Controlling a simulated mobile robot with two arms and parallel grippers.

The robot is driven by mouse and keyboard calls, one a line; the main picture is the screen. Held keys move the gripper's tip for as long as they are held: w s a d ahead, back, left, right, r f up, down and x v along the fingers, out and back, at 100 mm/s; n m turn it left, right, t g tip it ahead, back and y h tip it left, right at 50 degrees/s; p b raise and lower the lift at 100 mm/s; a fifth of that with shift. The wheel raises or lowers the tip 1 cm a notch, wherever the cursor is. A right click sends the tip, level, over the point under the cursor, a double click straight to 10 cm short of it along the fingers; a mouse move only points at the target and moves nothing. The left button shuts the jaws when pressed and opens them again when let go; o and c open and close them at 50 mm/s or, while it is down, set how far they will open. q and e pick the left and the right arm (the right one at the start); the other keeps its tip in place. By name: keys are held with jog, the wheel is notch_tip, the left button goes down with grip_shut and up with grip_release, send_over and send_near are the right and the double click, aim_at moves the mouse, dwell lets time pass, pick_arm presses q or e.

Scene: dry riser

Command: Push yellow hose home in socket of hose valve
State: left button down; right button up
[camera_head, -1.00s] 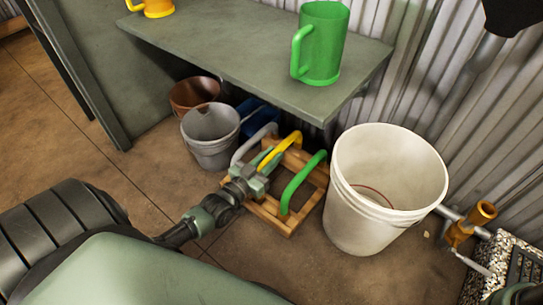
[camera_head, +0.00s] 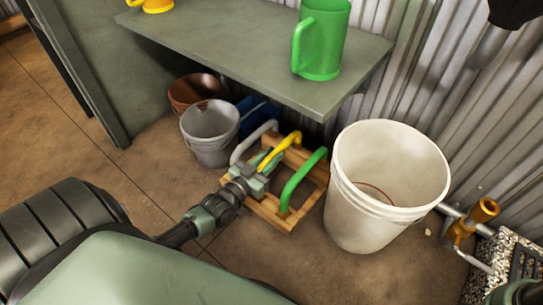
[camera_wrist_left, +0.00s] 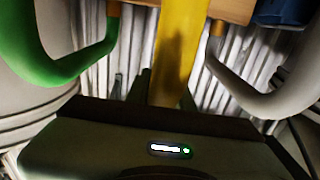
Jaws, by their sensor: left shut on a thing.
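The yellow hose (camera_head: 290,142) is a short bent piece in a wooden rack (camera_head: 268,213) on the floor, between a grey and a green hose. My left gripper (camera_head: 266,166) reaches in from the left and is shut on the yellow hose. In the left wrist view the yellow hose (camera_wrist_left: 178,50) runs down to my gripper, whose body hides its lower part. The orange-brass hose valve (camera_head: 484,212) stands at the far right, by a pipe near the wall, well apart from the hose.
The green hose (camera_head: 301,180) and grey hose (camera_head: 252,141) stand close on either side of my gripper. A large white bucket (camera_head: 345,205) stands between rack and valve. A bench top (camera_head: 255,52) with a green mug (camera_head: 322,42) overhangs behind. Smaller buckets (camera_head: 210,130) stand left.

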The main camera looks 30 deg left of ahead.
pick_arm(q)
jog(key=shift+f+b, duration=0.3)
jog(key=shift+f, duration=0.05)
jog(key=c, duration=1.1)
grip_release()
jog(key=shift+c, duration=0.2)
jog(key=shift+f, duration=0.15)
jog(key=shift+s, duration=0.15)
